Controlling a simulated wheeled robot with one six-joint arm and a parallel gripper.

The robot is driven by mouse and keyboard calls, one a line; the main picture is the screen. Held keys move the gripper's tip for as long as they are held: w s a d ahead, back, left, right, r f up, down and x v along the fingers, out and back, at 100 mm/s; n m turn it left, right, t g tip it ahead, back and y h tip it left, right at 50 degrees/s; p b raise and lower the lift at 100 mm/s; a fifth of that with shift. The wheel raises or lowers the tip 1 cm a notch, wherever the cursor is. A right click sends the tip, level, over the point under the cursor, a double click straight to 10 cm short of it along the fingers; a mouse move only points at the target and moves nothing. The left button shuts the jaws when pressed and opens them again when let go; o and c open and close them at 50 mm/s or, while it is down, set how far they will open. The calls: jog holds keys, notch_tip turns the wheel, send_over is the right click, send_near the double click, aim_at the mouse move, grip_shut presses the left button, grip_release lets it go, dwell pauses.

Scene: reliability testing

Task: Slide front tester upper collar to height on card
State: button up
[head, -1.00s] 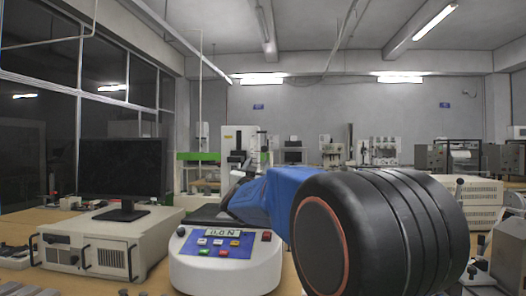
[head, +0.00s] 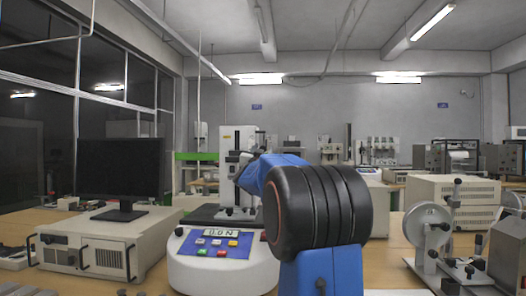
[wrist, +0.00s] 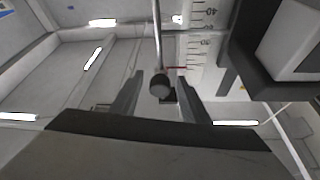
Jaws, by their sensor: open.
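The front tester (head: 226,150) is a white upright column with a dark carriage, behind a white console (head: 222,268) whose display reads about 0.0 N. My blue and black arm covers part of it in the head view. In the wrist view my open gripper (wrist: 159,77) has one finger on each side of a round dark knob (wrist: 159,86) on a thin rod; I cannot tell whether they touch it. A white scale (wrist: 196,40) with black marks and a thin red line stands just beyond. I cannot tell which part is the upper collar. No height card is readable.
A monitor (head: 121,172) on a beige case (head: 105,245) stands left of the console. A metal device with a round wheel (head: 428,226) stands at the right. A dark block with a pale face (wrist: 290,45) is close by at the right in the wrist view.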

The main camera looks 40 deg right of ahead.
jog(key=shift+d, duration=0.1)
grip_shut()
jog(key=shift+f, duration=0.55)
grip_release()
jog(key=v, duration=1.7)
